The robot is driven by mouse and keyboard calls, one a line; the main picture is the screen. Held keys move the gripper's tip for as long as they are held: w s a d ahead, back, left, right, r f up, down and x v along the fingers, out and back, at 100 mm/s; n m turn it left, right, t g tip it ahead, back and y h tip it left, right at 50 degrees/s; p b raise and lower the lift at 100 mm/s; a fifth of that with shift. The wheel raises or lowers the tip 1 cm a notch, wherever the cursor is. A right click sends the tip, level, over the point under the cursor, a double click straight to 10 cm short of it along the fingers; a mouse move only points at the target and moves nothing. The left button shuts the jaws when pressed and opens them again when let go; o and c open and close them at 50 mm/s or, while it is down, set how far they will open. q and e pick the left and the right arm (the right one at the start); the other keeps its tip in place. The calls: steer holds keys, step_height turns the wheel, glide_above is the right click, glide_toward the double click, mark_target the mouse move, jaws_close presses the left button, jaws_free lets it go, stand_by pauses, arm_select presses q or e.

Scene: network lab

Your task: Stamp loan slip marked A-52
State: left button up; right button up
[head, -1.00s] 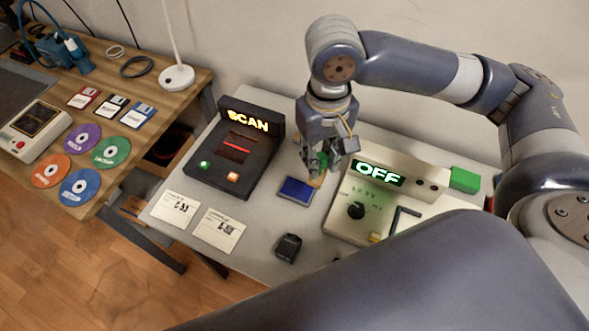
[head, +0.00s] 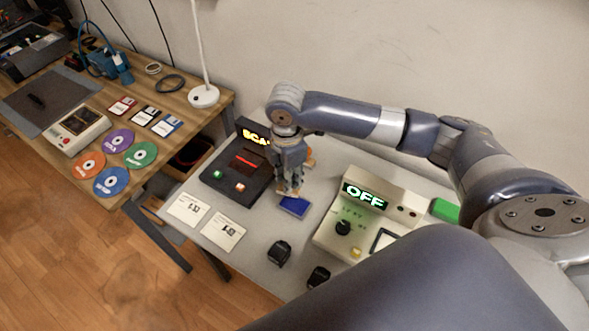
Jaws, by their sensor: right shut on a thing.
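Two white loan slips lie side by side at the table's front left: the left slip (head: 187,209) and the right slip (head: 223,234). Their printed marks are too small to read surely. A blue ink pad (head: 294,207) lies flat near the table's middle. My right gripper (head: 289,187) points down at the pad's back edge, shut on a small tan thing, probably a stamp, mostly hidden by the fingers. I cannot tell whether that thing touches the pad. My left gripper is out of view.
A black scanner box (head: 240,180) stands left of the gripper. A beige device reading OFF (head: 362,214) stands right. Two small black objects (head: 279,253) (head: 318,277) sit near the front edge. A wooden desk (head: 62,182) with discs and floppies stands at the left.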

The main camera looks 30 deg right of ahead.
steer(key=n, duration=0.1)
steer(key=d+f+n+p, duration=0.1)
steer(key=n, duration=0.1)
steer(key=shift+w+d+f, duration=0.1)
steer(key=shift+w, duration=0.15)
steer(key=f+n+b, duration=0.1)
steer(key=f+b, duration=0.2)
steer(key=f, duration=0.1)
steer(key=d+f+n+b, duration=0.1)
steer(key=f+b, duration=0.1)
steer(key=shift+w+f+n+b, duration=0.2)
steer(key=shift+f+n+b, duration=0.1)
steer(key=shift+f, duration=0.1)
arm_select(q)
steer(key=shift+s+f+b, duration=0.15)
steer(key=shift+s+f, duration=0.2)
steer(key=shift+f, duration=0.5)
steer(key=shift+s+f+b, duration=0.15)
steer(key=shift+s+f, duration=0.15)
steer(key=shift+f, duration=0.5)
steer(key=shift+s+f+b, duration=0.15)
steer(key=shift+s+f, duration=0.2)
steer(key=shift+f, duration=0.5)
arm_select(e)
steer(key=shift+f, duration=0.35)
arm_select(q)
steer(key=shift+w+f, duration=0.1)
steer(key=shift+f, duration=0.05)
arm_select(e)
steer(key=shift+f, duration=0.5)
